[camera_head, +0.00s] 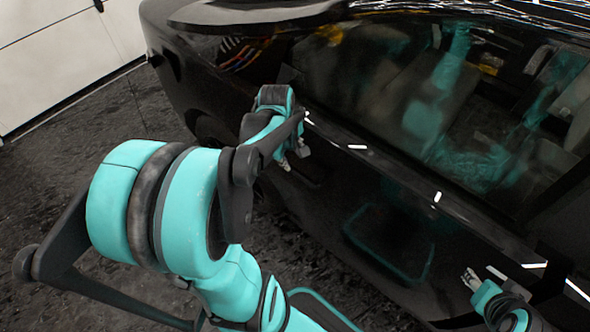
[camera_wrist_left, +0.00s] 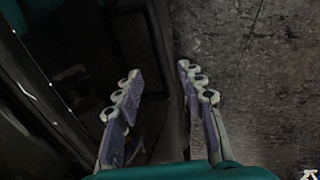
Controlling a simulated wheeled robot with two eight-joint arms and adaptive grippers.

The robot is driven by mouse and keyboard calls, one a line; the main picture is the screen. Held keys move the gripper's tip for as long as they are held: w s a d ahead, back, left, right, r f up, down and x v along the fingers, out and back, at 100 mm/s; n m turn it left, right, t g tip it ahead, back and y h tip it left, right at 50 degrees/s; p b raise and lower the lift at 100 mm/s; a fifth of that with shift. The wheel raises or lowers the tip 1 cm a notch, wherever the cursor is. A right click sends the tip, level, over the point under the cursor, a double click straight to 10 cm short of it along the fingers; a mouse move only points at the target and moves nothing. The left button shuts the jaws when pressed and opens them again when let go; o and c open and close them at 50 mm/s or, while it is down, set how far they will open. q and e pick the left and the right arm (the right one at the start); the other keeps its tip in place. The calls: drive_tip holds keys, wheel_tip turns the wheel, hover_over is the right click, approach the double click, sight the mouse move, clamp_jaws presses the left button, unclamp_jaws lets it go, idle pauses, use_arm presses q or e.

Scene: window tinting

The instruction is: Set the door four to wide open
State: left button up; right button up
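A black car fills the right of the head view, and its glossy side door (camera_head: 335,205) faces me below a dark window (camera_head: 400,90). I cannot tell for sure whether the door stands slightly ajar. My left gripper (camera_head: 292,157) is beside the door's left part, pointing down. In the left wrist view the left gripper (camera_wrist_left: 158,72) has its fingers apart, with a dark car edge (camera_wrist_left: 162,40) behind the gap; contact is unclear. My right gripper (camera_head: 469,279) is low at the right, close to the car's side; its finger opening is too small to judge.
Dark rough floor (camera_head: 60,220) lies left of the car, and it also shows at the right of the left wrist view (camera_wrist_left: 265,80). A white panelled wall (camera_head: 65,55) stands at the back left. The floor between wall and car is clear.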

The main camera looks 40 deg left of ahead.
sight(295, 170)
use_arm(q)
drive_tip(key=f+b, duration=0.1)
drive_tip(key=f, duration=0.1)
drive_tip(key=w+f+b, duration=0.1)
drive_tip(key=f, duration=0.2)
drive_tip(key=f+b, duration=0.1)
drive_tip(key=f, duration=0.1)
drive_tip(key=shift+w+f+b, duration=0.2)
drive_tip(key=shift+f+b, duration=0.1)
drive_tip(key=shift+f, duration=0.05)
drive_tip(key=shift+c, duration=0.2)
clamp_jaws()
